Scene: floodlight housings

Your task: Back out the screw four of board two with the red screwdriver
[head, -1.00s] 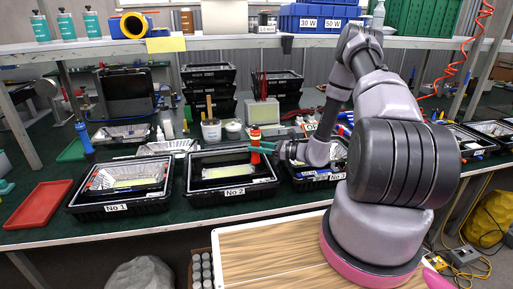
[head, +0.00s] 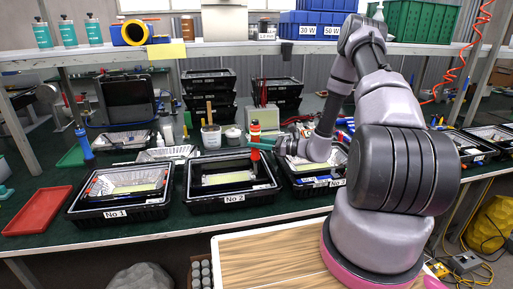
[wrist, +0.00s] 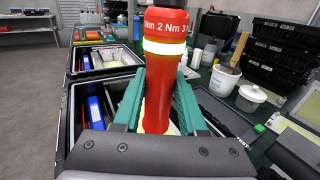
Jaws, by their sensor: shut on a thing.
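The red screwdriver (head: 255,136) stands upright at the right rear part of the black housing labelled No 2 (head: 233,199). My gripper (head: 262,147) is shut on its handle; in the wrist view the teal fingers (wrist: 157,105) clasp the red handle (wrist: 166,75) from both sides. The handle shows white torque markings and a pale band. A light board (head: 228,178) shows inside housing No 2. Screw four is too small to make out, and the handle and fingers hide the screwdriver's tip in the wrist view. I cannot tell whether the tip touches anything.
Housing No 1 (head: 112,213) stands to the left and housing No 3 (head: 335,184) to the right, under my arm. A white pot (head: 211,137) and stacked black housings (head: 208,92) stand behind. An empty red tray (head: 37,210) lies at the far left. The shelf (head: 240,50) runs overhead.

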